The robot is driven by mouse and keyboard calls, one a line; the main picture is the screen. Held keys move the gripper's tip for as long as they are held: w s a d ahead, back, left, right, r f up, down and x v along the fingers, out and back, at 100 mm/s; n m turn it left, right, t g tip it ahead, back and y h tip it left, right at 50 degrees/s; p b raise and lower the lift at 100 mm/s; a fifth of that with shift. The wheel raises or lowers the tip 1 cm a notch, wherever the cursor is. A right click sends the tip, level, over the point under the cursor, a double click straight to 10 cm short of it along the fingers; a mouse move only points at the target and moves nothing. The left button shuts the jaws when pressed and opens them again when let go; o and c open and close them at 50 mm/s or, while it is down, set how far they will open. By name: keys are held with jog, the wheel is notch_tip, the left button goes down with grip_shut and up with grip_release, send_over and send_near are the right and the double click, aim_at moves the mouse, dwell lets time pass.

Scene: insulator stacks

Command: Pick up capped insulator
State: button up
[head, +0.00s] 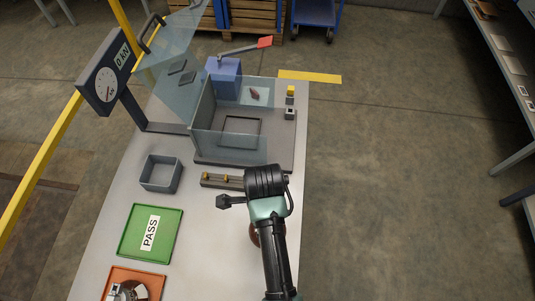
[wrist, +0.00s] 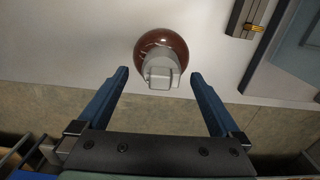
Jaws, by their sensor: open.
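A brown insulator with a grey metal cap (wrist: 160,65) stands on the pale bench top in the wrist view. In the head view only part of a brown insulator (head: 253,236) shows beside my arm, which covers the rest. My gripper (wrist: 160,77) is open in the wrist view, with one blue finger to each side of the cap's lower end. The fingertips look apart from the cap, and nothing is held.
A small rack (head: 222,181) with brass fittings lies near my wrist. Behind it is a clear-walled test enclosure (head: 230,147) with a gauge (head: 105,82). A grey bin (head: 161,173), a green PASS tray (head: 150,231) and an orange tray (head: 150,277) holding another insulator stand left.

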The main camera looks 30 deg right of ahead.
jog(key=f, duration=0.5)
jog(key=shift+s+d, duration=0.1)
jog(key=shift+d, duration=0.2)
jog(key=shift+c, duration=0.2)
grip_shut()
jog(key=shift+r+p, duration=0.1)
jog(key=shift+p, duration=0.2)
